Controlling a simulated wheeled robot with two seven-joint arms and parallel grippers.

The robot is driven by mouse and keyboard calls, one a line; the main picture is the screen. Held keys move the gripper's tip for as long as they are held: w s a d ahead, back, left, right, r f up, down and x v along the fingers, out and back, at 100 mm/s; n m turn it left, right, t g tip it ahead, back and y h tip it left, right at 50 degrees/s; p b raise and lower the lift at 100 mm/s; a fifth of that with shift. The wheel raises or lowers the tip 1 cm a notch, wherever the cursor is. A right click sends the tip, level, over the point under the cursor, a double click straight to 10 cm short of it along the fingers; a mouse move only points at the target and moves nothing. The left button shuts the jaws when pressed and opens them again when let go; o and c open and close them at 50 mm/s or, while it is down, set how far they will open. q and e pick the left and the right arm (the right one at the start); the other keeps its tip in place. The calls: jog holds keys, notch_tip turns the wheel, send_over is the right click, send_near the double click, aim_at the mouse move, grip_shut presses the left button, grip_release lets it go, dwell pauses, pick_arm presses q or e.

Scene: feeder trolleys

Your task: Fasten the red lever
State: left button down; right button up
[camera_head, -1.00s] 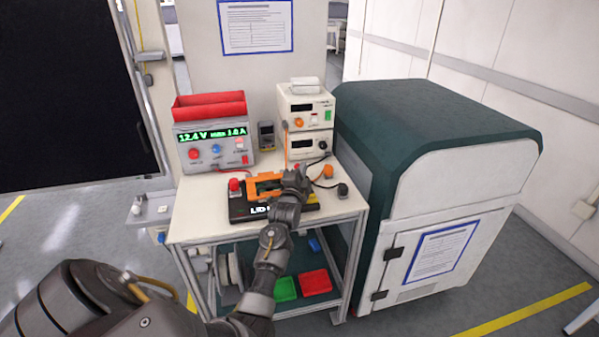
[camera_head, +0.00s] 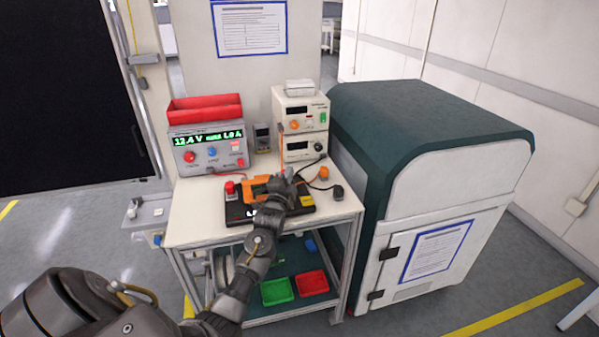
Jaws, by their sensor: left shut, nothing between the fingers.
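A black fixture (camera_head: 236,213) with white lettering lies on the white trolley top. A red part (camera_head: 230,188) stands at its left end; it is too small to tell whether this is the lever. An orange clamp-like part (camera_head: 257,187) lies across the fixture's middle. My left gripper (camera_head: 283,177) is at the right end of the orange part, over the fixture's back right. It is shut and holds nothing. My wrist hides the fixture's right part, and contact with the orange part cannot be told. My right gripper is not in view.
A power supply (camera_head: 208,158) with a red bin (camera_head: 205,108) stands at the back left. Stacked instruments (camera_head: 303,127) stand at the back right, with cables running to the top. A large green and white cabinet (camera_head: 430,180) stands close on the right. The trolley's front left top is clear.

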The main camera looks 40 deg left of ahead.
pick_arm(q)
jog(key=shift+s+a+f, duration=0.15)
jog(key=shift+s+a, duration=0.05)
jog(key=shift+s, duration=0.05)
dwell(0.3)
dwell(0.4)
jog(key=shift+d+r+p, duration=0.1)
jog(key=shift+r+p, duration=0.3)
jog(key=shift+p, duration=0.1)
jog(key=shift+s+d+f+b, duration=0.1)
jog(key=shift+s+d+f, duration=0.2)
jog(key=shift+s+d, duration=0.8)
jog(key=shift+s+d+f+b, duration=0.1)
jog(key=shift+s+d+f, duration=0.2)
jog(key=shift+s+d, duration=0.8)
jog(key=shift+s+d+f+b, duration=0.1)
jog(key=shift+s+d+f, duration=0.2)
jog(key=shift+s+d, duration=0.8)
